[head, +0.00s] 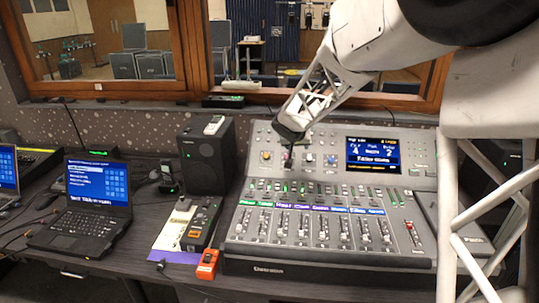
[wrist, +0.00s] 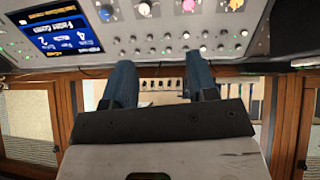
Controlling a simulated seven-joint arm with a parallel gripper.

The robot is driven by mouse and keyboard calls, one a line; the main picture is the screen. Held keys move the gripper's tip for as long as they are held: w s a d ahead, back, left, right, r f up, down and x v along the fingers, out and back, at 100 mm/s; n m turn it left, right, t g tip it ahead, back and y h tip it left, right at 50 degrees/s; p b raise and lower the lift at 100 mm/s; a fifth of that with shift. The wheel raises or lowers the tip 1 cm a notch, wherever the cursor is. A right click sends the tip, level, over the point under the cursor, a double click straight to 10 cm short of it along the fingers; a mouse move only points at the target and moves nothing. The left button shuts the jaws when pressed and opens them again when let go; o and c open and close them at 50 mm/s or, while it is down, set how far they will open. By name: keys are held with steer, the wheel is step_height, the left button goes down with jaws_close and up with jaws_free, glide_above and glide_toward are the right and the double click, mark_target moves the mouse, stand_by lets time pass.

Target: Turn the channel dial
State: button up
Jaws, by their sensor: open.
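A grey mixing console (head: 325,262) stands on the desk, its upper panel carrying a row of coloured dials and a lit blue screen (head: 373,153). In the wrist view a blue dial (wrist: 106,13), a white dial (wrist: 144,9), a pink dial (wrist: 188,5) and a yellow dial (wrist: 235,4) show along the top edge. I cannot tell which one is the channel dial. My gripper (head: 289,158) is over the upper panel in the head view, hiding part of the dial row. In the wrist view my gripper (wrist: 160,70) has its two blue fingers apart, with nothing between them.
The console's faders (head: 320,228) fill its lower half. A black speaker (head: 205,155), a control box (head: 203,222), an orange device (head: 207,264) and a laptop (head: 92,190) stand to its left. A wooden window frame (head: 120,90) runs behind.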

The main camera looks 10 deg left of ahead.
steer(key=n+y, duration=0.1)
steer(key=y, duration=0.1)
glide_toward(267, 156)
steer(key=f, duration=0.1)
steer(key=shift+w+a+f+t, duration=0.2)
steer(key=shift+w+t, duration=0.1)
steer(key=shift+w, duration=0.15)
steer(key=shift+w+f, duration=0.1)
steer(key=shift+f, duration=0.05)
steer(key=shift+x, duration=3.7)
steer(key=c, duration=0.9)
steer(key=shift+c, duration=0.2)
